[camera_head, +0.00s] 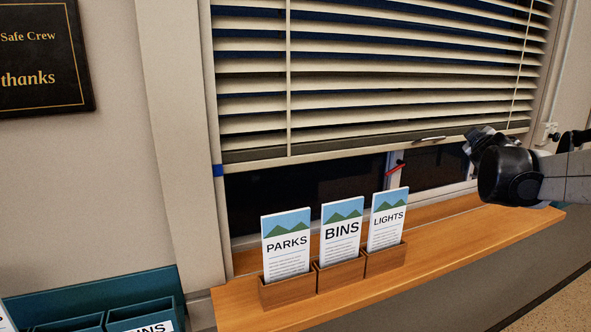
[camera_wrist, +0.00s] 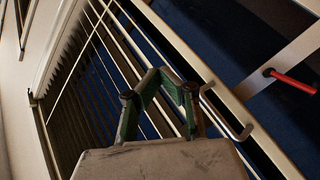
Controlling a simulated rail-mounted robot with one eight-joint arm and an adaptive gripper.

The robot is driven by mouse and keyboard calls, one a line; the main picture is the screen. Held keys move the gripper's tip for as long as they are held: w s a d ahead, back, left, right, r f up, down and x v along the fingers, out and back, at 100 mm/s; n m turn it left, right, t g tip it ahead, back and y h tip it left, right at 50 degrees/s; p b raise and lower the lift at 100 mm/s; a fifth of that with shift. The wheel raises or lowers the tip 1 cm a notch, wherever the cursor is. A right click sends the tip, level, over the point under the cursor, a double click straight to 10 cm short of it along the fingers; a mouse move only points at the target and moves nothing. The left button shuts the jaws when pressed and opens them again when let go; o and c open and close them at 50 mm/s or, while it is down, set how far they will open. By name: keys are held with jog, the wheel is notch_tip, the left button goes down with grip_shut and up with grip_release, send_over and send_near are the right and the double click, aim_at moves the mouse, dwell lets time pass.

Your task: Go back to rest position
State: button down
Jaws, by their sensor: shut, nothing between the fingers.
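My gripper (camera_wrist: 168,78) shows in the wrist view as green linkages beyond a pale grey housing. It is shut with nothing held. The slatted blind and a metal bar handle (camera_wrist: 232,122) lie behind it; I cannot tell whether they touch. In the head view, the black end of my arm (camera_head: 480,138) is at the right, in front of the window and above the sill's right part. The fingertips are hard to make out there.
The blind (camera_head: 375,70) hangs partly lowered, with a handle (camera_head: 430,139) on its bottom rail. A red window lever (camera_head: 395,168) shows below it. Wooden holders (camera_head: 337,275) with PARKS, BINS and LIGHTS leaflets stand on the wooden sill (camera_head: 455,245). The sill's right part is clear. A teal rack (camera_head: 70,300) stands lower left.

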jog(key=s+a+f+m+g+y, duration=0.1)
jog(key=s+a+f+g+y, duration=0.1)
jog(key=s+a+f, duration=0.6)
jog(key=s+a+f+m+g+y, duration=0.2)
jog(key=s+a+f, duration=0.6)
jog(key=s, duration=1)
jog(key=s+a+f+m+g+y, duration=0.2)
jog(key=s+a+f+g+y, duration=0.1)
jog(key=s+a+f, duration=0.5)
jog(key=s+a+g, duration=0.1)
jog(key=s+a, duration=0.2)
jog(key=s, duration=0.2)
jog(key=shift+a+g, duration=0.25)
jog(key=shift+g, duration=0.15)
